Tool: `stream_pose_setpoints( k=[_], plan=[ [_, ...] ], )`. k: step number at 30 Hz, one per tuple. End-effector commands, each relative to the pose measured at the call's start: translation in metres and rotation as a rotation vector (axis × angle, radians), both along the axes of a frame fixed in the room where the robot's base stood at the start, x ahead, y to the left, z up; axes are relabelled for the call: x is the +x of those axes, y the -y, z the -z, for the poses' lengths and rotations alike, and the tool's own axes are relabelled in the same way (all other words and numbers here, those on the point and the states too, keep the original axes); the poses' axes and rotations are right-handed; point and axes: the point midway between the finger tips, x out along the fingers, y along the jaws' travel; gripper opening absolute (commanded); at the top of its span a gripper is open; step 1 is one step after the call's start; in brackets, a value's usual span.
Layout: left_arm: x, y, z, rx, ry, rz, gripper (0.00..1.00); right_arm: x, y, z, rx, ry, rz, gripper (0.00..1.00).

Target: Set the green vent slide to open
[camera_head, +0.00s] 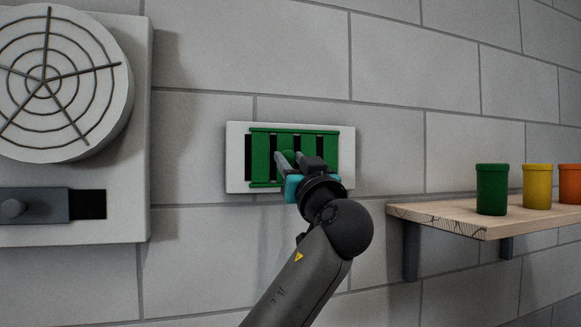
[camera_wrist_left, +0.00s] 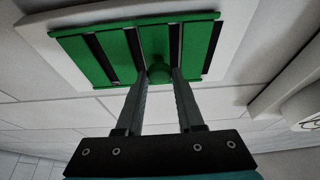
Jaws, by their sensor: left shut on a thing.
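The green vent slide (camera_head: 262,158) is a slatted green plate on a white wall plate (camera_head: 236,177). Dark slots show between its slats. My left gripper (camera_head: 300,160) is at the middle of the slide, and its fingers hide part of the slats. In the left wrist view, the slide (camera_wrist_left: 110,52) fills the top, and a round green knob (camera_wrist_left: 160,73) sits between the two fingertips (camera_wrist_left: 160,84). The left gripper is shut on this knob. My right gripper is not in view.
A grey wall unit with a round fan grille (camera_head: 48,78) and a dark slider with a knob (camera_head: 30,206) is at the left. A wooden shelf (camera_head: 450,219) at the right holds green (camera_head: 492,190), yellow (camera_head: 537,187) and orange (camera_head: 570,184) jars. The wall around the vent is bare.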

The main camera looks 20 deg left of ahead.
Motion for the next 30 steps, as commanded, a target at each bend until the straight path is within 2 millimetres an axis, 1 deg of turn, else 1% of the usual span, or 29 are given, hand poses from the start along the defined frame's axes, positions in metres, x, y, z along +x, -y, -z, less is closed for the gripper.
stream_pose_setpoints(
  k=[1, 6, 10, 11, 18, 26, 30],
  plan=[
    [0.000, 0.001, 0.002, -0.001, 0.002, 0.004, 0.00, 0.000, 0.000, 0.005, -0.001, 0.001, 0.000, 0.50],
    [0.001, 0.003, 0.000, 0.004, 0.001, 0.010, 0.00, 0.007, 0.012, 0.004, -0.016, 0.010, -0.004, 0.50],
    [0.001, 0.004, -0.001, 0.005, 0.002, 0.011, 0.00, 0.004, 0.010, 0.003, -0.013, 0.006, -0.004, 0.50],
    [0.001, 0.004, -0.001, 0.005, 0.002, 0.011, 0.40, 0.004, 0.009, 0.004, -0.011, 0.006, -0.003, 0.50],
    [0.000, 0.002, -0.001, 0.004, 0.001, 0.006, 0.66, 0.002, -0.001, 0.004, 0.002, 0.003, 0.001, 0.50],
    [-0.001, 0.002, 0.000, 0.002, 0.001, 0.003, 0.66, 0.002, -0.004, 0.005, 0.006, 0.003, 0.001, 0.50],
    [-0.008, 0.008, 0.006, 0.002, 0.001, 0.004, 0.66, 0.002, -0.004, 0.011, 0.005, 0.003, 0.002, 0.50]
  ],
)
